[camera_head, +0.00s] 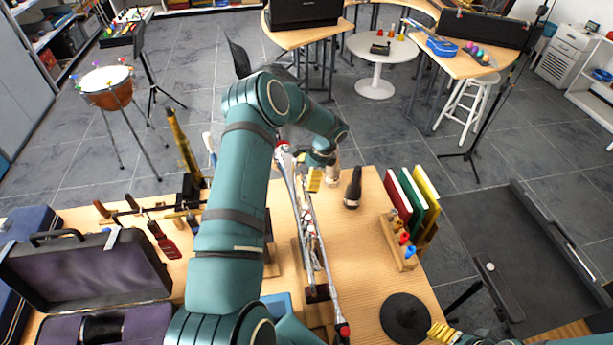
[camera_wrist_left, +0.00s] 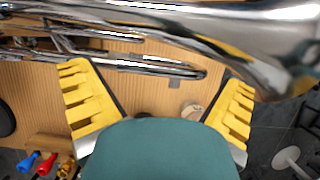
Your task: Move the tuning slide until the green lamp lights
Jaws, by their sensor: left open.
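A long silver brass instrument with red ends (camera_head: 309,230) stands in a wooden holder on the workbench, its tubes running away from me. In the left wrist view its bell (camera_wrist_left: 250,35) and a bent slide tube (camera_wrist_left: 165,66) cross the upper part of the picture. My left gripper (camera_head: 314,180) is beside the far part of the instrument; in the wrist view its yellow fingers (camera_wrist_left: 160,95) are spread, with nothing clearly held. The slide tube's curved end lies between and beyond them. I cannot make out a lit green lamp. Yellow fingers of my right gripper (camera_head: 441,331) show at the lower right.
A dark bottle-shaped object (camera_head: 353,188) stands right of the instrument. A black disc (camera_head: 405,318) lies in front. An open purple-lined case (camera_head: 88,270) is left.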

